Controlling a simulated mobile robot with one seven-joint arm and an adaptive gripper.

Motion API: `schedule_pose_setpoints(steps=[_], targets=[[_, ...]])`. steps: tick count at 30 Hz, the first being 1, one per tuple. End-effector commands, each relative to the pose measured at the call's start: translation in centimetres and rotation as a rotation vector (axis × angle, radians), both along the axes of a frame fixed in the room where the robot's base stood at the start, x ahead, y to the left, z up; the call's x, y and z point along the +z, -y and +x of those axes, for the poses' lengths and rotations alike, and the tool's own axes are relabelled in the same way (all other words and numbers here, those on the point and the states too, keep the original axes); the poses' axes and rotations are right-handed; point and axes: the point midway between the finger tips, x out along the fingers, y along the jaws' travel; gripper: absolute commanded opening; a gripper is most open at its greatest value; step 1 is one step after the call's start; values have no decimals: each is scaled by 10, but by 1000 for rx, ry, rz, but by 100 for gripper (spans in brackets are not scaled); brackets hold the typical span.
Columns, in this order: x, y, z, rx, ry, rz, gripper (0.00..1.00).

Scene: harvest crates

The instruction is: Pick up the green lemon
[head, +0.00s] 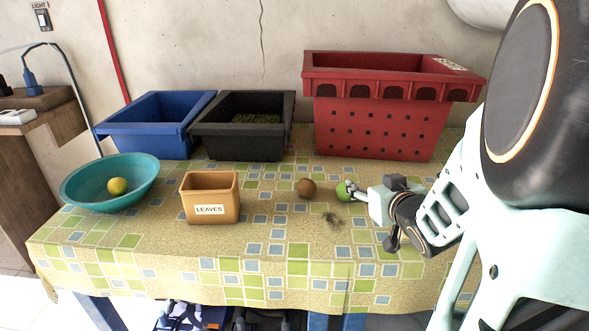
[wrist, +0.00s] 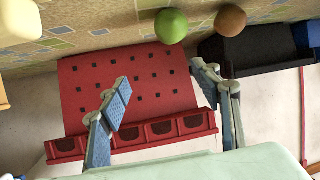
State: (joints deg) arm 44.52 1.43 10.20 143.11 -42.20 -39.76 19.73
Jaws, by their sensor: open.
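The green lemon (head: 342,191) lies on the patterned tablecloth near the middle, right of a brown round fruit (head: 307,187). In the head view my gripper partly covers its right side. My gripper (head: 360,195) is low over the table at the lemon's right, with its fingers toward it. In the wrist view the green lemon (wrist: 171,26) is whole, at the top and beyond the fingertips. My gripper (wrist: 163,84) is open there, with nothing between its two fingers. I cannot tell whether a finger touches the lemon.
A red crate (head: 380,128) stands behind the lemon, with black (head: 240,140) and blue (head: 150,142) crates to its left. A teal bowl (head: 85,190) holds a yellow fruit (head: 117,186). An orange LEAVES box (head: 210,182) and a dry tuft (head: 333,220) are on the table. The front is mostly clear.

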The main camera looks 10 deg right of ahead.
Motion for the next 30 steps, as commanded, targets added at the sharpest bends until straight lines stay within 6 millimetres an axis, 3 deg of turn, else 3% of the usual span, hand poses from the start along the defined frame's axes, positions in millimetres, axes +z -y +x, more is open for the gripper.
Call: schedule_pose_setpoints(steps=[2, 6, 25, 30], targets=[[-21, -14, -9, 37, -23, 10, 58], [-28, -25, -12, 68, -35, 17, 58], [-37, -24, 12, 65, -38, 16, 58], [-50, -22, 34, 66, -34, 14, 58]])
